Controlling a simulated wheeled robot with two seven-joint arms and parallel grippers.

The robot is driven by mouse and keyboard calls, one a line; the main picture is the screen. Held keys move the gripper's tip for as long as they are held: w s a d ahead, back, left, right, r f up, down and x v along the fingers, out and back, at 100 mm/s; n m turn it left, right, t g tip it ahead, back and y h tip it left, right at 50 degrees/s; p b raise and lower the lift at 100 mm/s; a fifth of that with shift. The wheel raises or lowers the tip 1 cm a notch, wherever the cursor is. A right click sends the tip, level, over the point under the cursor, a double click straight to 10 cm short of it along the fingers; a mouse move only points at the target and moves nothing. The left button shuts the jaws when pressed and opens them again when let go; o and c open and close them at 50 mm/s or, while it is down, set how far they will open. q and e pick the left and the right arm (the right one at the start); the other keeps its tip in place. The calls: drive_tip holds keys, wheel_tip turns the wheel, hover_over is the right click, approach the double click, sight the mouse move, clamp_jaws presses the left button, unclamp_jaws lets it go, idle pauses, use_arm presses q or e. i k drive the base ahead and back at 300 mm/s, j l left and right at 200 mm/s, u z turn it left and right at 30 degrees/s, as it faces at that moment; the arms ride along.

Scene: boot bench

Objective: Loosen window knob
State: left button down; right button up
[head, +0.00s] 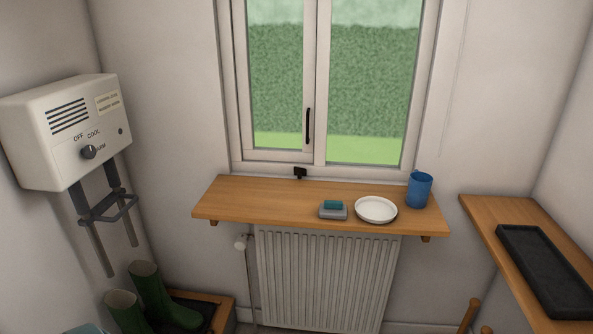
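The window (316,80) is in the middle of the back wall, with two panes in a pale frame. A small black knob or fitting (300,173) sits at the bottom of the frame, just above the wooden shelf. It is too small for me to tell how tight it is. A long black handle (308,126) stands upright on the left sash beside the middle post. The left sash looks closed. Neither of my grippers shows in the head view.
The wooden shelf (255,203) below the window holds a grey-and-teal block (333,210), a white plate (376,209) and a blue cup (419,190). A radiator (325,275) is underneath. A wall heater (62,130) hangs left, above green boots (150,295). A black tray (545,272) lies right.

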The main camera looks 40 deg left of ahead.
sight(299, 170)
drive_tip(key=u, duration=1.6)
drive_tip(key=i+l, duration=0.1)
drive_tip(key=i, duration=0.9)
